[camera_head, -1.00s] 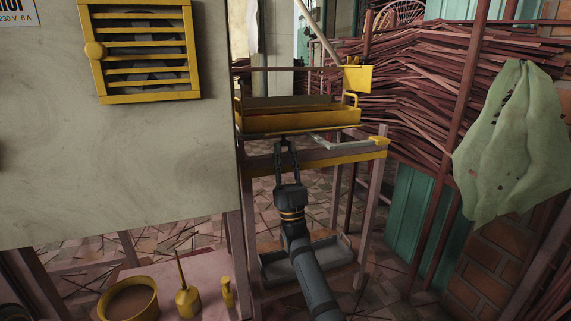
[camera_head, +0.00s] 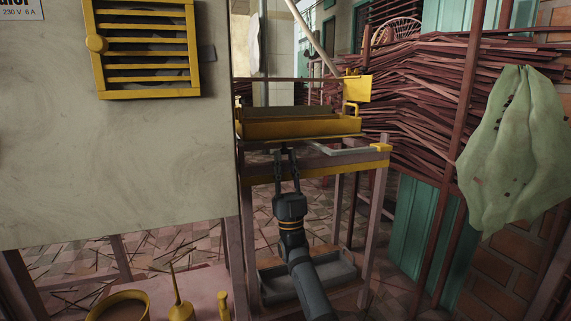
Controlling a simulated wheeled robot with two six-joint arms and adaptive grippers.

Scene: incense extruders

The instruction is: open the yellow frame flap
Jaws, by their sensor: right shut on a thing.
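The yellow frame (camera_head: 300,128) is a long, shallow, tray-like piece with a dark inside, on a stand right of the pale cabinet. Its long yellow front side faces me, and I cannot clearly make out a separate flap edge. My right gripper (camera_head: 286,153) reaches up from below, with its fingertips at the lower front edge of the frame. It is shut on a part there; the contact is small and partly hidden by the fingers. My left gripper is out of view.
The pale cabinet (camera_head: 120,165) with a yellow vent grille (camera_head: 148,92) fills the left. A grey bar (camera_head: 345,152) juts just right of my gripper. A yellow block (camera_head: 357,88) stands at the frame's right end. A grey tray (camera_head: 330,270) sits below. Stick bundles (camera_head: 425,110) and green cloth (camera_head: 510,150) are right.

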